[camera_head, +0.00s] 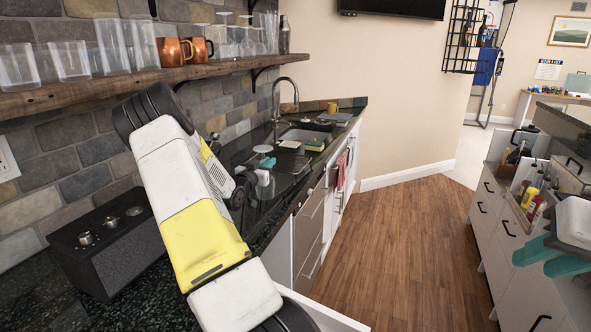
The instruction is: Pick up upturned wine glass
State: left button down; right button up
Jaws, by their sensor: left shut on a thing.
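My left gripper (267,162) is small in the view, over the dark counter short of the sink. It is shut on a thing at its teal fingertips. A pale, round, flat shape (263,149) there looks like the foot of the upturned wine glass; the rest of the glass is too small and see-through to make out. Other stemmed glasses (247,38) stand upturned on the wooden shelf. My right gripper (549,256) is at the right edge, its two teal fingers apart and nothing seen between them.
The wooden shelf (130,84) also holds tumblers and copper mugs (174,51). A black speaker box (105,240) stands at the left on the counter. The sink (304,135) lies beyond my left gripper. The wooden floor between is clear.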

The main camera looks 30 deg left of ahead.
pick_arm(q)
jog(key=shift+r, duration=0.85)
jog(key=s+d+r, duration=0.1)
jog(key=s+d, duration=0.7)
jog(key=s, duration=0.5)
jog(key=shift+s+d+r, duration=0.2)
jog(key=shift+s+r, duration=0.05)
jog(key=shift+s, duration=0.05)
